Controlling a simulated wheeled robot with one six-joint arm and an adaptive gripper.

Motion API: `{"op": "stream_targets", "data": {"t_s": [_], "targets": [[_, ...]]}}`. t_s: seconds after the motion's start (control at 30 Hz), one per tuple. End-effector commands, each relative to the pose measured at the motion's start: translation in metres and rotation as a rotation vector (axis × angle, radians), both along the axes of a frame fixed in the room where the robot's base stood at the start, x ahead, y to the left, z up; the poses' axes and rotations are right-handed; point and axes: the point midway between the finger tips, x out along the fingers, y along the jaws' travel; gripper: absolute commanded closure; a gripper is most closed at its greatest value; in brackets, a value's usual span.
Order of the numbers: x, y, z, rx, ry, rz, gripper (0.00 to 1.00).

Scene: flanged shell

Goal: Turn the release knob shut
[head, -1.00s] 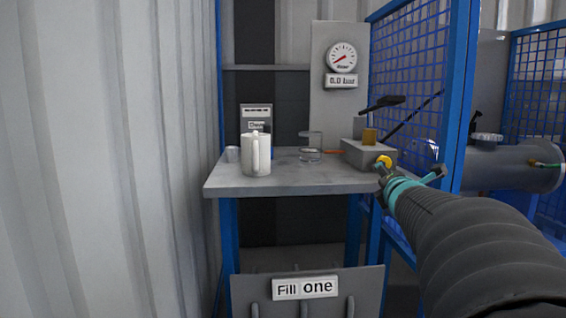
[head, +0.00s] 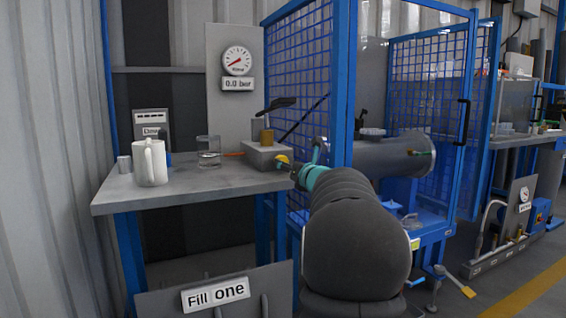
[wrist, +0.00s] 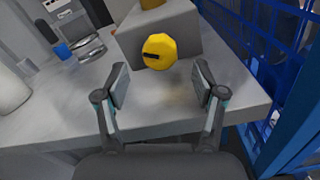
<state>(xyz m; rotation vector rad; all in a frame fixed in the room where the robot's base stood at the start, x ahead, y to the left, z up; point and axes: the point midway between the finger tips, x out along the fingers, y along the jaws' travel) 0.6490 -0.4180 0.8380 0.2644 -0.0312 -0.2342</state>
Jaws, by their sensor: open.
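The yellow release knob (wrist: 159,51) sits on the front face of a grey pump block (head: 268,154) on the bench. A dark slot or mark shows on the knob's face. In the wrist view my gripper (wrist: 160,86) is open and empty. Its two fingers are apart, and the knob shows beyond the tips, roughly centred between them. I cannot tell the exact distance from the fingertips to the knob.
A gauge (head: 237,61) above reads 0.0 bar. A blue mesh cage (head: 300,60) stands close to the right. A "Fill one" sign (head: 215,293) is below.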

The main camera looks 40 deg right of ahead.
Motion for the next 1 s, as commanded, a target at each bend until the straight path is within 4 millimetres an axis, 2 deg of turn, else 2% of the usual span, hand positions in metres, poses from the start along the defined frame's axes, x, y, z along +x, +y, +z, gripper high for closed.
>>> {"op": "stream_targets", "data": {"t_s": [0.1,0.3,0.73,0.97,1.0], "targets": [[0.021,-0.005,0.0,0.001,0.0,0.001,0.31],[0.042,-0.01,0.0,0.001,0.001,0.0,0.31],[0.049,-0.012,0.0,0.001,0.0,-0.001,0.31],[0.049,-0.012,0.0,0.001,0.0,-0.001,0.88],[0.049,-0.012,0.0,0.001,0.0,-0.001,0.91]]}}
